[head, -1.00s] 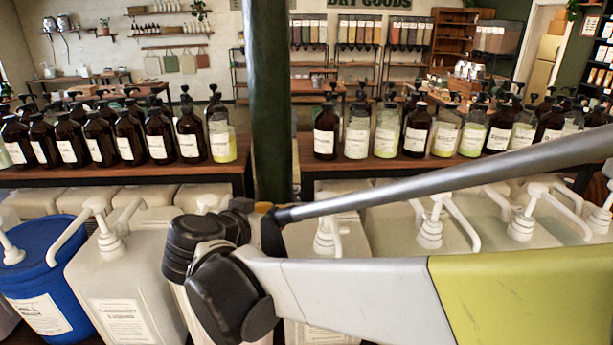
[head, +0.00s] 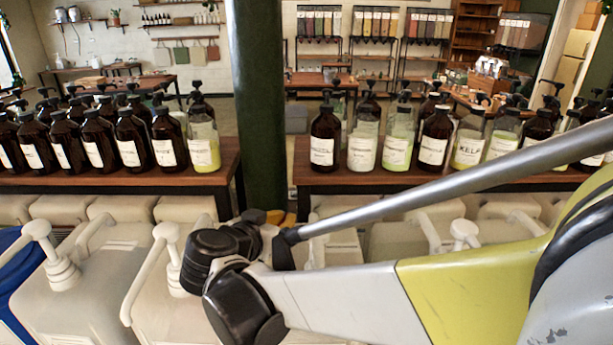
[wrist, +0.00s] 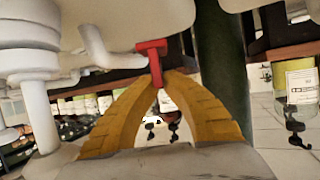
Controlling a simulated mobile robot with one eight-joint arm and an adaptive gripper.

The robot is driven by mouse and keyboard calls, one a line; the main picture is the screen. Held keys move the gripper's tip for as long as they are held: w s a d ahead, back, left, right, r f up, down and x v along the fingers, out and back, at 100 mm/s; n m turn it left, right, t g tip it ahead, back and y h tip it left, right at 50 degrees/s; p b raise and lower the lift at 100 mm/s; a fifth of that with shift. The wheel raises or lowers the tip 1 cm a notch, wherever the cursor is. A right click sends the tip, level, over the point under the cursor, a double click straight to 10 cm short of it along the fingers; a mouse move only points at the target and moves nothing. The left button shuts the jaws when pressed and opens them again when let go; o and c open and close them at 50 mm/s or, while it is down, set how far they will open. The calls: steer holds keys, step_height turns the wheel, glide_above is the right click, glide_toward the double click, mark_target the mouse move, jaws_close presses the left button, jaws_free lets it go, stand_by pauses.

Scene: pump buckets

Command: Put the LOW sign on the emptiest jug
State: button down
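My gripper (wrist: 160,82) has two yellow fingers that meet at their tips in the wrist view. They are shut on a small red T-shaped piece, apparently the LOW sign seen edge-on (wrist: 152,47); no lettering is readable. In the head view my arm hides most of the gripper and the sign. Several off-white pump jugs stand along the front: one at the left (head: 95,265), one beside it near my arm (head: 165,318), others behind my arm. Their walls look opaque, so I cannot tell their fill levels. The wrist view looks upside down, with white pump parts (wrist: 30,65) close by.
A blue drum (head: 15,290) is at the left edge. A dark green pillar (head: 258,110) stands behind the jugs, between two wooden tables (head: 215,180) (head: 320,178) crowded with brown and clear pump bottles. Pump spouts stick up around my arm.

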steer(key=shift+f+b, duration=0.4)
steer(key=shift+f, duration=1.3)
steer(key=shift+f, duration=0.2)
steer(key=c, duration=1.6)
jaws_free()
steer(key=shift+c, duration=0.2)
steer(key=shift+r, duration=0.15)
